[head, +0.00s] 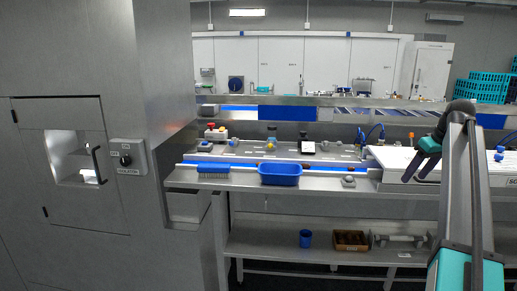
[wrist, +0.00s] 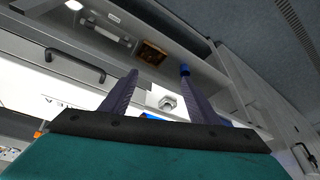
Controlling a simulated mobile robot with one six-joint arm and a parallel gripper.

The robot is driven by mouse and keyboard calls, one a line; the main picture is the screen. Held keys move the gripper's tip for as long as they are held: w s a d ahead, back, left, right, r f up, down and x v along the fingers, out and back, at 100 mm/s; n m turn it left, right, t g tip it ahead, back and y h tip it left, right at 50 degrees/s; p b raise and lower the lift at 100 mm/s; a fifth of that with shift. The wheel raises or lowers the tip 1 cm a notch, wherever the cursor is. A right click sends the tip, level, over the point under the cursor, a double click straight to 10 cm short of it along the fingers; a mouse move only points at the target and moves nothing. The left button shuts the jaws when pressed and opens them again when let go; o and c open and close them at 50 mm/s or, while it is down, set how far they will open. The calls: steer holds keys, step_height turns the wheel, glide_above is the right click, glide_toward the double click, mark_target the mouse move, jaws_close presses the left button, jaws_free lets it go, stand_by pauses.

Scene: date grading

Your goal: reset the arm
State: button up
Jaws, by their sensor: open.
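My gripper (head: 413,180) hangs at the end of my teal and grey arm on the right of the head view, above the right part of the steel bench (head: 332,184). In the wrist view its two dark fingers (wrist: 158,72) stand apart with nothing held between them. A small pale block with a round grey top (wrist: 168,104) shows beyond the fingers, apart from them. A small blue patch shows at the right fingertip; I cannot tell what it is.
A white panel (head: 393,157) lies near my gripper. The lower shelf holds a blue cup (head: 305,238) and a brown box (head: 350,248). A steel cabinet (head: 75,230) stands left.

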steer(key=a+f+n+g+y+b, duration=0.15)
steer(key=a+f, duration=0.45)
steer(key=f, duration=0.7)
steer(key=s+a+f+g+b, duration=0.1)
steer(key=a+f+g, duration=0.1)
steer(key=a+f, duration=0.8)
steer(key=a+f+g+y+b, duration=0.1)
steer(key=a+f+b, duration=0.15)
steer(key=f, duration=1.45)
steer(key=s+a+f+g, duration=0.1)
steer(key=s+a+f, duration=0.3)
steer(key=f, duration=0.3)
steer(key=s+a+f+g, duration=0.1)
steer(key=s+a+f, duration=0.25)
steer(key=f, duration=0.35)
steer(key=s+a+f+g+h+b, duration=0.15)
steer(key=s+a+f, duration=0.35)
steer(key=s+f, duration=0.5)
steer(key=s+a+f+g+b, duration=0.2)
steer(key=s+a+f, duration=0.3)
steer(key=s+f, duration=0.45)
steer(key=s+f+m+h, duration=0.1)
steer(key=s+f, duration=0.3)
steer(key=s, duration=0.6)
steer(key=s+f+m+h+b, duration=0.1)
steer(key=s+f+m, duration=0.3)
steer(key=s, duration=0.6)
steer(key=shift+s+f+h, duration=0.15)
steer(key=shift+s+h, duration=0.1)
steer(key=shift+h, duration=0.05)
